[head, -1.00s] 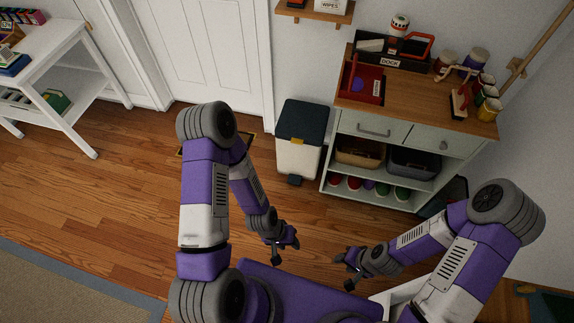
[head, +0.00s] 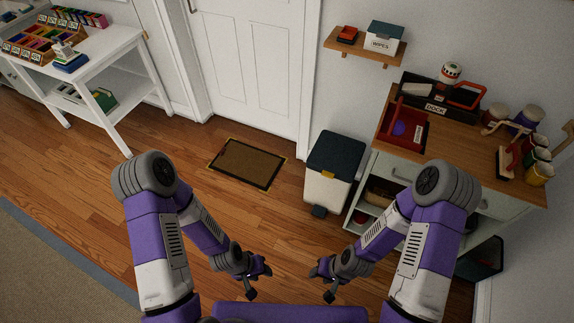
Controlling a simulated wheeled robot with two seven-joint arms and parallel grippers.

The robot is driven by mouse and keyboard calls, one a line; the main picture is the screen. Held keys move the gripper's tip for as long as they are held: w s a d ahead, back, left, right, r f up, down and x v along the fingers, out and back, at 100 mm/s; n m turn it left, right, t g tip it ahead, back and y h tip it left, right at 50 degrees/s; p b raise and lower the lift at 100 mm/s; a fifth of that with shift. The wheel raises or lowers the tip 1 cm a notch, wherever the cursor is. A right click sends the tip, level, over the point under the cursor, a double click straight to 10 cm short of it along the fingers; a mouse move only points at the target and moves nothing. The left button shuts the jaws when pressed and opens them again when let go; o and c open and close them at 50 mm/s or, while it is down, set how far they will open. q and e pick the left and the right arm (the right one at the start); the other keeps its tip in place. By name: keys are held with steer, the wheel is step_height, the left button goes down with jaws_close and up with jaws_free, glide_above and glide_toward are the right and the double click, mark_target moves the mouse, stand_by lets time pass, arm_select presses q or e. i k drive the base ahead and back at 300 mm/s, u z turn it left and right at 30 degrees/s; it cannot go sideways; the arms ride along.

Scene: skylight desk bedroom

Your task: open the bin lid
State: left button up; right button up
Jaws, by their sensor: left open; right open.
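The bin (head: 326,190) is a white pedal bin with a dark blue lid (head: 336,152), standing on the wood floor by the wall, left of the cabinet. Its lid is shut. A yellow tab (head: 327,174) sits at the lid's front edge, and a dark pedal (head: 318,211) sticks out at its foot. My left gripper (head: 257,280) is open and empty, nearer to me and left of the bin. My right gripper (head: 322,282) is open and empty, nearer to me than the bin's pedal. Neither gripper touches the bin.
The cabinet (head: 455,150) with tools on top stands close to the bin's right. A doormat (head: 247,164) lies on the floor to its left, before the white door (head: 248,65). A wall shelf (head: 362,46) hangs above. The floor between my grippers and the bin is clear.

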mark_target(332, 155)
steer(key=u, duration=0.3)
steer(key=i, duration=1.1)
steer(key=z, duration=0.5)
